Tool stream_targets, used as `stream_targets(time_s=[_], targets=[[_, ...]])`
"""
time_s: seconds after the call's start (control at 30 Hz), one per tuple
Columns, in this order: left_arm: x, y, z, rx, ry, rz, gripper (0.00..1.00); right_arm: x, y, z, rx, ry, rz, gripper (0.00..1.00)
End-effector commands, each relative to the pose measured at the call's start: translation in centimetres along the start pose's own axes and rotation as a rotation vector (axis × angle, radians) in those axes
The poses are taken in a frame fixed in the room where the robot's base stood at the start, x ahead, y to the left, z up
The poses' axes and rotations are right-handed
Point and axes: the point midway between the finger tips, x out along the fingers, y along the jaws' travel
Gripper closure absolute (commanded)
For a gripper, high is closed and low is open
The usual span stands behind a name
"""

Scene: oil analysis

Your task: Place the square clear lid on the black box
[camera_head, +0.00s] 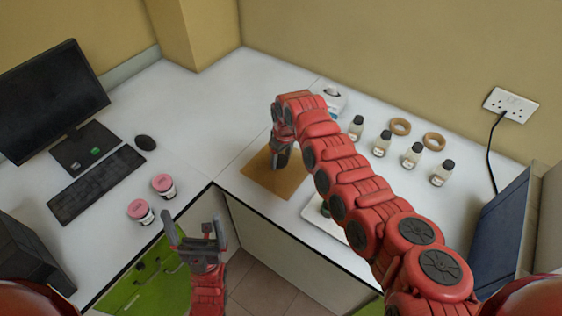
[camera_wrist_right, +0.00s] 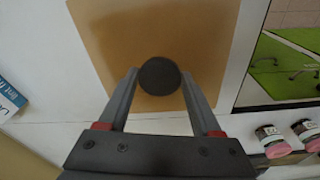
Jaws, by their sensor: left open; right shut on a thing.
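My right gripper (camera_head: 280,155) is low over a tan square sheet (camera_head: 262,184) on the counter. In the right wrist view its fingertips (camera_wrist_right: 159,85) are shut on a dark round thing (camera_wrist_right: 160,76), seen end-on above the tan sheet (camera_wrist_right: 110,50). I cannot tell whether this is a knob, a cap or something else. I cannot make out a square clear lid. A dark box (camera_head: 30,245) stands at the left edge and a dark blue-black box (camera_head: 505,225) at the right; I cannot tell whether either is the task's box. My left gripper (camera_head: 194,232) is open and empty before the counter edge.
Several black-capped bottles (camera_head: 412,155) and two tan rings (camera_head: 400,126) stand at the back right. A white tray (camera_head: 318,215) is partly hidden by my right arm. Two pink-lidded jars (camera_head: 142,211) stand near the keyboard (camera_head: 96,184) and monitor (camera_head: 50,95).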

Motion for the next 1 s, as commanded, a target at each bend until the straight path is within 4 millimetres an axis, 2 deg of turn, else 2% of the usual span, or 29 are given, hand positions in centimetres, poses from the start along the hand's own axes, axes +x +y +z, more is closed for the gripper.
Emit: stream_targets(time_s=[0.27, 0.63, 0.67, 0.8, 0.83, 1.0], targets=[[0.7, 0.0, -0.1, 0.0, 0.0, 0.0, 0.0, 2.8, 0.0, 0.4, 0.0, -0.001, 0.001, 1.0], [0.2, 0.0, 0.0, 0.0, 0.0, 0.0, 0.0, 3.5, 0.0, 0.4, 0.0, 0.001, 0.001, 1.0], [0.3, 0.0, -0.1, 0.0, 0.0, 0.0, 0.0, 3.5, 0.0, 0.4, 0.001, 0.001, 0.001, 0.32], [0.4, 0.0, -0.1, 0.0, 0.0, 0.0, 0.0, 3.3, 0.0, 0.4, 0.0, 0.0, 0.0, 0.07], [0.4, 0.0, -0.1, 0.0, 0.001, 0.0, 0.0, 3.3, 0.0, 0.4, 0.001, 0.0, 0.0, 0.04], [0.4, 0.0, -0.1, 0.0, 0.0, 0.0, 0.0, 3.4, 0.0, 0.4, 0.001, 0.0, 0.0, 0.04]])
